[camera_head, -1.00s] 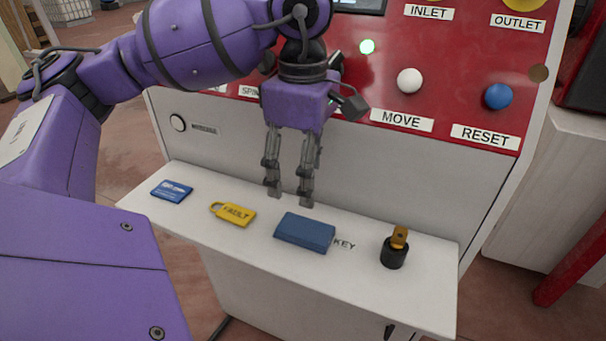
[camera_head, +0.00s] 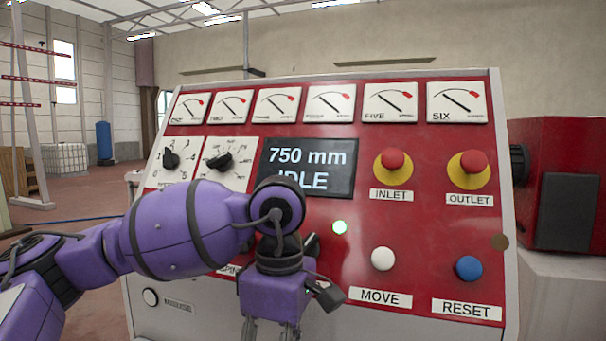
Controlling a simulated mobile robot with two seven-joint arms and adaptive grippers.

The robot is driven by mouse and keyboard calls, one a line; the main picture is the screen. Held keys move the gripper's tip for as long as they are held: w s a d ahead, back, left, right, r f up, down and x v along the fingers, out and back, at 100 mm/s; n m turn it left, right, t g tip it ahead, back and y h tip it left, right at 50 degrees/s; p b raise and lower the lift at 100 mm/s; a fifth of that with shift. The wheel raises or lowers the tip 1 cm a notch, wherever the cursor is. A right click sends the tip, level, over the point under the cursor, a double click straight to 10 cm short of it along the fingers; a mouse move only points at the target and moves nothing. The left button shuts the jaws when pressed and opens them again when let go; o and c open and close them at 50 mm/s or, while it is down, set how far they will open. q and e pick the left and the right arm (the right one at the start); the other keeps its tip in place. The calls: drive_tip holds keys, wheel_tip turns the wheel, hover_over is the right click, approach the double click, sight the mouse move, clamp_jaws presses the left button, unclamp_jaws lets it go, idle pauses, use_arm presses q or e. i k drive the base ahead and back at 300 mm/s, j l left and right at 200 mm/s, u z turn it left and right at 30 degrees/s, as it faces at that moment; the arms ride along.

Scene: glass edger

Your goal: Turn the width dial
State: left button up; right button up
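Two black dials sit on the red panel's white scale plates. The left dial (camera_head: 170,159) has a scale with numbers up to 5; the right dial (camera_head: 220,161) has a finer ring of marks. Any labels under them are hidden by my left arm, so I cannot tell by name which is the width dial. The display (camera_head: 306,168) reads "750 mm" and "IDLE", its lower part partly covered. My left gripper (camera_head: 266,331) hangs down in front of the panel, below and right of the dials, touching neither. Its fingers stand apart and empty; the tips are cut off. My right gripper is out of view.
Red INLET (camera_head: 392,168) and OUTLET (camera_head: 469,170) buttons, a white MOVE button (camera_head: 382,258) and a blue RESET button (camera_head: 468,268) are on the right. Several gauges line the top.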

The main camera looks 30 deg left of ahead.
sight(222, 161)
drive_tip(key=u, duration=1.45)
